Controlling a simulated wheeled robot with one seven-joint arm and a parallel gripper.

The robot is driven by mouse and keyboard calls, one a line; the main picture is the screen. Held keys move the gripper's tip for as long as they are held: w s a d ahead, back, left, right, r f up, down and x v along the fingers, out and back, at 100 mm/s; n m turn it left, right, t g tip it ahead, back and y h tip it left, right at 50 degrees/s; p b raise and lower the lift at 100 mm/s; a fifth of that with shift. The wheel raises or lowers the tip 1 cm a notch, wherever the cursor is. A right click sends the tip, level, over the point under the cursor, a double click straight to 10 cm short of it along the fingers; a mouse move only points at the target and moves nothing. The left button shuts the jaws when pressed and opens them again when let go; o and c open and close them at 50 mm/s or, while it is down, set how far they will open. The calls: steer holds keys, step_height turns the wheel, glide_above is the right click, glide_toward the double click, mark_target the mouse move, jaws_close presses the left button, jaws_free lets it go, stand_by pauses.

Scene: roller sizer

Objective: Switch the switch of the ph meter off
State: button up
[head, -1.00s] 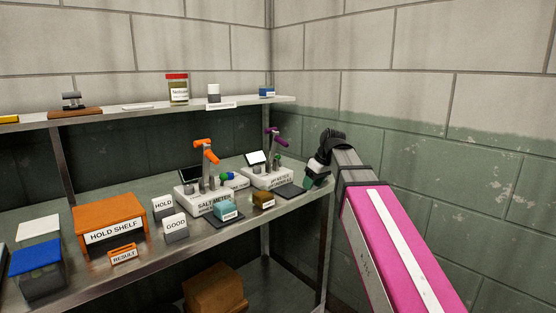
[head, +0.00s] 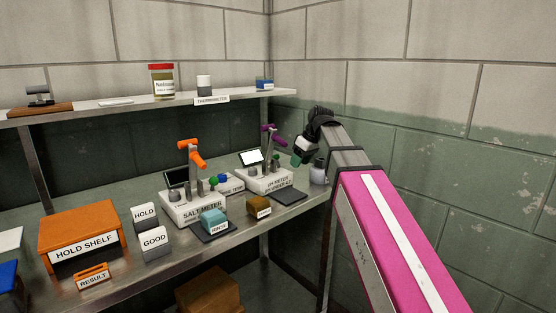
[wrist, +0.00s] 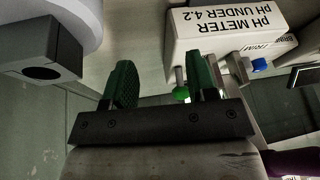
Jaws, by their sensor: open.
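The pH meter (head: 268,180) is a white block with a grey post, a purple arm (head: 272,130) and a tilted screen (head: 251,158). It stands at the right end of the steel bench. In the wrist view its labelled face (wrist: 222,30) is close, at the top. A green knob on a pale stem (wrist: 181,93) shows beside the right fingertip; I cannot tell whether they touch, or whether it is the switch. My gripper (head: 298,158) is above the bench, right of the meter. Its green fingers (wrist: 163,80) are apart with nothing held between them.
The salt meter (head: 192,208) with an orange arm stands to the left. A small block with a blue knob (wrist: 259,65) adjoins the pH meter. A dark pad (head: 289,196) lies in front, and a grey bottle (head: 318,172) stands near the bench's right end. The upper shelf (head: 130,110) runs behind.

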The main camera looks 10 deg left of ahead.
mark_target(277, 162)
steer(key=w+a, duration=0.1)
steer(key=a, duration=0.1)
steer(key=w+a, duration=0.1)
steer(key=a, duration=0.2)
steer(key=w+a, duration=0.1)
steer(key=a, duration=0.2)
steer(key=shift+a, duration=0.15)
steer(key=shift+a+f, duration=0.15)
steer(key=shift+f, duration=0.45)
steer(key=shift+c, duration=0.3)
steer(key=c, duration=0.8)
